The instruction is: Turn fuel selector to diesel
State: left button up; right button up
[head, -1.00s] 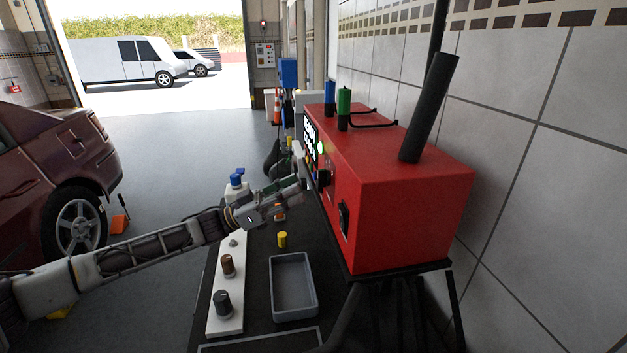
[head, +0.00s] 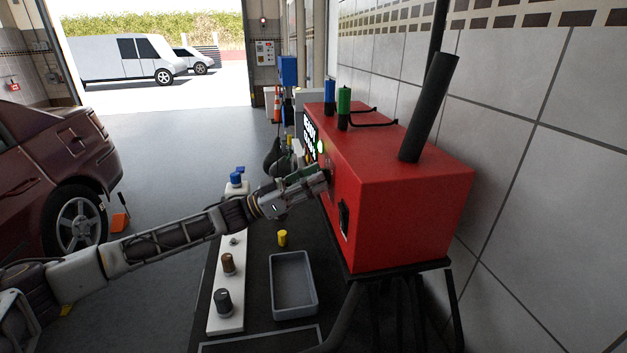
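A red box-shaped machine (head: 405,210) stands on a black stand at the right in the head view. Its left-facing front panel carries a lit display (head: 309,132), a green light (head: 320,146) and a black switch (head: 344,218) near the close end. My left gripper (head: 322,178) is at this panel, below the green light, and covers the part where a dark knob showed earlier. I cannot tell whether its fingers touch or grip the knob, which is hidden. My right gripper is out of view.
A grey tray (head: 272,291) and a small yellow cap (head: 282,238) are on the dark bench below my arm. A white strip (head: 213,322) with several knobs or caps lies left of them. A dark red car (head: 40,165) stands at the left, with open floor between.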

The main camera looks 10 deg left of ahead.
pick_arm(q)
jog(key=shift+a, duration=0.1)
grip_shut()
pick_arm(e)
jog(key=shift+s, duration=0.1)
pick_arm(q)
jog(key=shift+m+g, duration=0.4)
jog(key=shift+m, duration=0.2)
jog(key=m+g, duration=0.2)
jog(key=m, duration=0.2)
jog(key=m+g, duration=0.2)
jog(key=m, duration=0.2)
jog(key=m+g+b, duration=0.1)
jog(key=m+g, duration=0.1)
jog(key=m, duration=0.2)
jog(key=shift+w+r+m, duration=0.15)
jog(key=shift+r+m, duration=0.1)
jog(key=shift+m, duration=0.15)
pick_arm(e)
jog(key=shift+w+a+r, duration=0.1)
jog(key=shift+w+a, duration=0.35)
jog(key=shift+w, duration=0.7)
